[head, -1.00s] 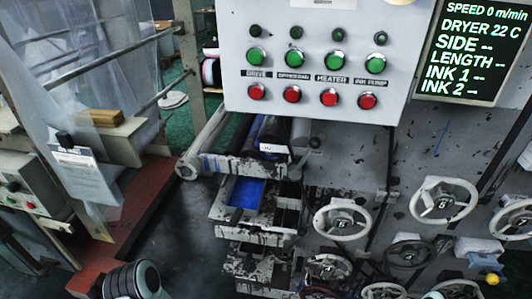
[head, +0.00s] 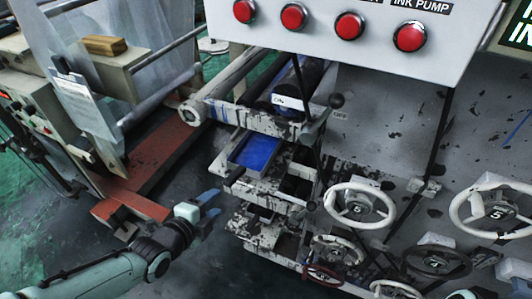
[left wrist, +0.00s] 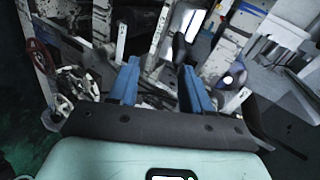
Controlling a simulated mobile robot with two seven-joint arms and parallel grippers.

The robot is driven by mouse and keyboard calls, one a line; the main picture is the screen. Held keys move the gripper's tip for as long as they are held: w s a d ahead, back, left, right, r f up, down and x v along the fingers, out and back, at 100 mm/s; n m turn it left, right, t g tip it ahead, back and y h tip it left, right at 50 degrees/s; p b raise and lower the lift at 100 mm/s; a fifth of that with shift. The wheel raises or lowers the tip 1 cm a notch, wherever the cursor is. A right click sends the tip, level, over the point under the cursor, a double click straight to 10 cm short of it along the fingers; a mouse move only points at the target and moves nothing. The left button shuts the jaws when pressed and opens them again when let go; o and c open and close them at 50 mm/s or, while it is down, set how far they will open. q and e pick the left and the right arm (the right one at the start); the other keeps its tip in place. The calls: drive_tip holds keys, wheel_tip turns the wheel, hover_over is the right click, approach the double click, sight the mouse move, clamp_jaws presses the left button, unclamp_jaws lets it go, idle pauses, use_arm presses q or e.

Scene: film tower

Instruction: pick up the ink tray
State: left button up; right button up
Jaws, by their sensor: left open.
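The ink tray (head: 257,156) shows in the head view as a shallow grey tray with a bright blue inside. It sits in the press frame below the dark rollers. My left gripper (head: 212,204) has blue fingers and is open and empty. It is to the left of the tray and lower in the picture, apart from it. In the left wrist view the two blue fingers (left wrist: 160,68) stand apart with machine parts beyond them. I cannot make out the tray for sure there. My right gripper is not in view.
Rollers (head: 290,90) lie just above the tray. White handwheels (head: 360,204) stand out from the press wall to the right. The button panel (head: 330,25) overhangs above. A red-brown floor beam (head: 160,155) is at left. Dark floor is open between it and the press.

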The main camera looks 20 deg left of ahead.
sight(235, 173)
use_arm(q)
drive_tip(key=shift+m+t, duration=0.5)
drive_tip(key=shift+m, duration=0.2)
drive_tip(key=x, duration=0.4)
drive_tip(key=r+x, duration=0.1)
drive_tip(key=x, duration=0.3)
drive_tip(key=r+p+x, duration=0.1)
drive_tip(key=x, duration=0.3)
drive_tip(key=shift+w+a, duration=0.2)
drive_tip(key=shift+w, duration=0.25)
clamp_jaws()
drive_tip(key=shift+r, duration=0.1)
idle(0.4)
